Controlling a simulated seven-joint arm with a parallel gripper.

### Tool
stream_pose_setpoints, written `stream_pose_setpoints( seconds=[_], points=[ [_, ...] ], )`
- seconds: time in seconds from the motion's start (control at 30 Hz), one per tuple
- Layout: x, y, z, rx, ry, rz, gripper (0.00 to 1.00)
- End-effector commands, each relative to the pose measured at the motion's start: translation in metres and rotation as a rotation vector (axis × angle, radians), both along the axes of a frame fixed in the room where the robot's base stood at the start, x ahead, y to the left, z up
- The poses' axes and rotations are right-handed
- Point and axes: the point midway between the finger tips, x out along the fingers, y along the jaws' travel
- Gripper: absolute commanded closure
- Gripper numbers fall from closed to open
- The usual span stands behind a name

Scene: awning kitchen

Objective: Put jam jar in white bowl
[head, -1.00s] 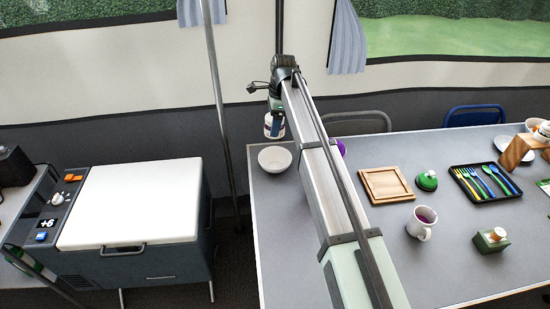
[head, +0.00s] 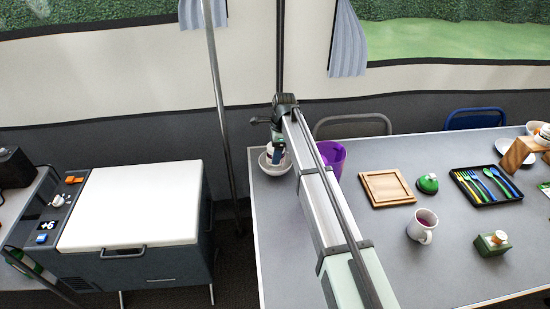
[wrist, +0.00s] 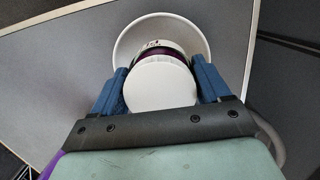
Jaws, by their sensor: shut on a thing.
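The jam jar (wrist: 160,84) has a white lid and a purple band below it. My gripper (wrist: 163,88) is shut on it, with a blue finger on each side in the wrist view. The white bowl (wrist: 196,28) shows around and beneath the jar there. In the head view the jar (head: 273,153) is upright over the inside of the white bowl (head: 265,166), its lower part low in the bowl. I cannot tell whether its base touches the bowl's bottom. My arm hides the bowl's right side.
The bowl stands near the far left corner of the grey table (head: 285,235). A purple container (head: 334,157) stands just right of my arm. A wooden board (head: 387,188), a mug (head: 422,225) and a cutlery tray (head: 487,185) lie further right.

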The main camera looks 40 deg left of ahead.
Motion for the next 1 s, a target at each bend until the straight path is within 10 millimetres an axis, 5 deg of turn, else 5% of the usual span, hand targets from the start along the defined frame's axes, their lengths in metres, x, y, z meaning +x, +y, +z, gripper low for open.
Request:
stream_pose_setpoints(
  seconds=[0.3, 0.93, 0.97, 1.0],
  points=[
    [0.000, 0.000, -0.033, -0.001, 0.001, 0.000, 0.65],
    [0.000, 0.000, -0.042, -0.001, 0.001, 0.000, 0.65],
    [0.000, 0.000, -0.043, -0.001, 0.001, 0.000, 0.22],
    [0.000, 0.000, -0.042, -0.001, 0.001, 0.000, 0.18]
  ],
)
